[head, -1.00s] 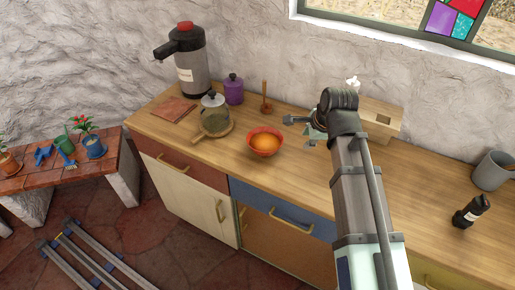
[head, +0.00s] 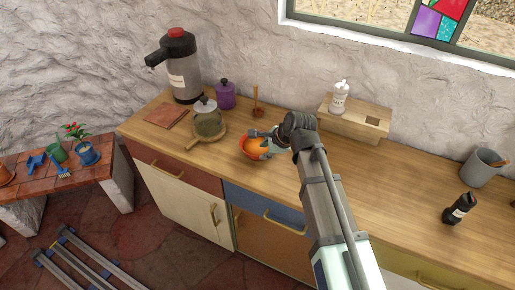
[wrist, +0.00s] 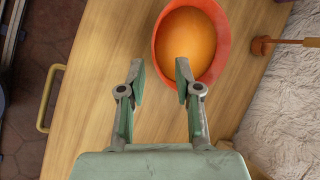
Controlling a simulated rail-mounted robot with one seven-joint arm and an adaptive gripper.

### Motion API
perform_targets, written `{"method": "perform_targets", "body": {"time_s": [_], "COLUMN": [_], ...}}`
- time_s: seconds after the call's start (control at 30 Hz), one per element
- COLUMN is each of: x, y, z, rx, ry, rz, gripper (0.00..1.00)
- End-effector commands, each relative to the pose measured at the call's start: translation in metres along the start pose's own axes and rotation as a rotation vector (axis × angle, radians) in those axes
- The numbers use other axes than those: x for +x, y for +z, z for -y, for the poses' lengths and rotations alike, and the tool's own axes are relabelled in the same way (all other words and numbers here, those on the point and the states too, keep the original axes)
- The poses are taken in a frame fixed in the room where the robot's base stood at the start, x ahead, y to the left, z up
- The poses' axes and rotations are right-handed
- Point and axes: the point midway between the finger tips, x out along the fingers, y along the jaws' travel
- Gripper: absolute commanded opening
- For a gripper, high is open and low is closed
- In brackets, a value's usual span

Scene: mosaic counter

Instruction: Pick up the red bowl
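The red bowl (head: 246,152) stands upright on the wooden counter near its front edge, with a smooth orange inside. In the wrist view the red bowl (wrist: 224,22) is at the top centre, just beyond my fingertips. My gripper (wrist: 160,75) is open, with bare counter showing between its two fingers. The right fingertip overlaps the bowl's near rim in that view; I cannot tell whether it touches. In the head view my gripper (head: 266,141) is at the bowl's right side and hides part of it.
A wooden box (head: 352,124) is at the back right.

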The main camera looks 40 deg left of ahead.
Motion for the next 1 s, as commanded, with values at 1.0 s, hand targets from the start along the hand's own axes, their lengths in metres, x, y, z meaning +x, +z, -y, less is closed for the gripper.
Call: {"method": "perform_targets", "body": {"time_s": [1.0], "x": [0.071], "y": [-0.001], "z": [-0.006], "rx": [-0.001], "ry": [0.000], "rz": [0.000], "gripper": [0.33]}}
